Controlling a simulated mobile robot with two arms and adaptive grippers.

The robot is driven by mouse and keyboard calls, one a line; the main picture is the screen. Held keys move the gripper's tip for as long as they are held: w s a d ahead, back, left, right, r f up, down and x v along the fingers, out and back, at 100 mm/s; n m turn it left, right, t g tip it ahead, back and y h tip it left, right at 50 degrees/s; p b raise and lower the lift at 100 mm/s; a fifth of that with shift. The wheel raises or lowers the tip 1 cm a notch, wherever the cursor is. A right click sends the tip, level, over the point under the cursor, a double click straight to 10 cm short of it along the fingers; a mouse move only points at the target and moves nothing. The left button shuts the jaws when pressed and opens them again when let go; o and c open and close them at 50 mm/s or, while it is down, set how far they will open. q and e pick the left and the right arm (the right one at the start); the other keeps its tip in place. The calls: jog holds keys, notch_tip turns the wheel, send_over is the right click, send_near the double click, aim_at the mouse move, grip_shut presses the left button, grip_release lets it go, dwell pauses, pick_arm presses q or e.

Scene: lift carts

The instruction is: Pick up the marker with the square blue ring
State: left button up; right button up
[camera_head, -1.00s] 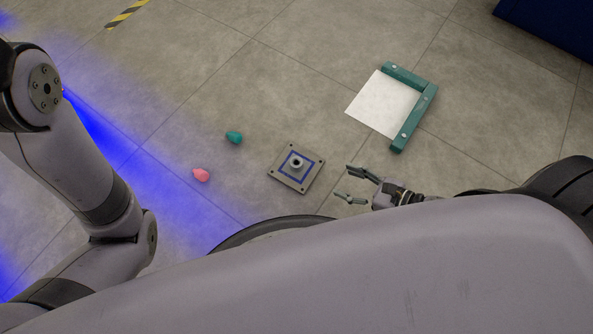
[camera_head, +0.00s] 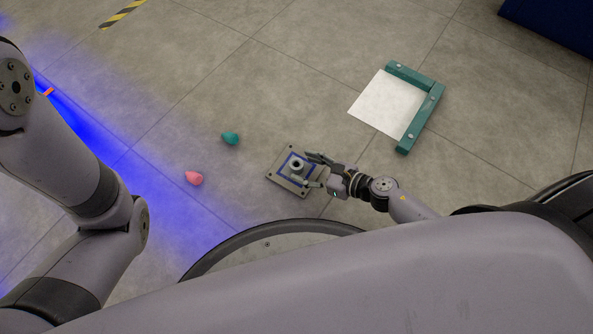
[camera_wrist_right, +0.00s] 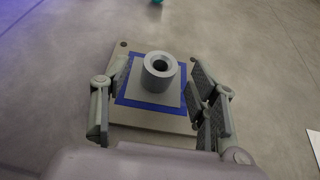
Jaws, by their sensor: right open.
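The marker (camera_head: 284,179) is a grey square plate with a square blue ring and a short hollow post (camera_head: 297,163) in its middle. It lies flat on the floor, left of centre in the head view. In the right wrist view the post (camera_wrist_right: 158,72) stands upright inside the blue ring (camera_wrist_right: 150,106). My right gripper (camera_head: 310,169) is open, with its fingers reaching over the plate from the right. In the wrist view its fingers (camera_wrist_right: 156,88) are on either side of the post, apart from it. My left arm shows at the left, but its gripper is out of view.
A teal lump (camera_head: 230,138) and a pink lump (camera_head: 193,178) lie on the floor left of the marker. A white sheet (camera_head: 387,103) with a teal L-shaped frame (camera_head: 427,112) lies at the upper right. A dark blue object (camera_head: 560,22) is at the top right corner.

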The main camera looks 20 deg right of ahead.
jog(key=x, duration=0.2)
jog(key=shift+w+a+f, duration=0.1)
jog(key=shift+w+f, duration=0.05)
jog(key=shift+w, duration=0.05)
jog(key=shift+c, duration=0.5)
grip_shut()
